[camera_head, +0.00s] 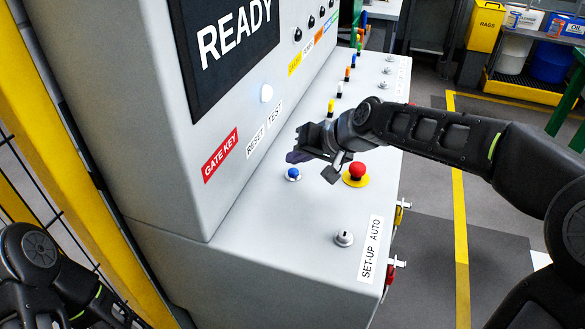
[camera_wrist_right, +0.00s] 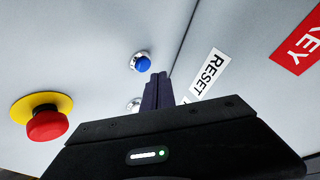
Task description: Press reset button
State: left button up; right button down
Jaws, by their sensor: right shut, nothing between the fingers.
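The blue button (camera_head: 293,174) in a silver ring stands on the console's sloped top, below the RESET label (camera_head: 256,141). It also shows in the right wrist view (camera_wrist_right: 141,63), with the RESET label (camera_wrist_right: 208,72) to its right. My right gripper (camera_head: 298,156) is shut and empty, its fingertips just above and beyond the blue button in the head view. In the right wrist view its dark fingers (camera_wrist_right: 157,92) point toward the panel near the button, apart from it in the picture. Of my left arm only dark links show at lower left; its gripper is out of view.
A red mushroom button (camera_head: 357,170) on a yellow base sits right of the blue one, under my right forearm. A selector knob (camera_head: 343,238) stands nearer. The READY screen (camera_head: 228,40) is above. A yellow post (camera_head: 60,150) and fence stand left.

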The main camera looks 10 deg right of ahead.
aim_at(296, 173)
notch_tip(296, 173, up, 5)
jog(key=p, duration=0.3)
jog(key=shift+r, duration=0.15)
dwell(0.7)
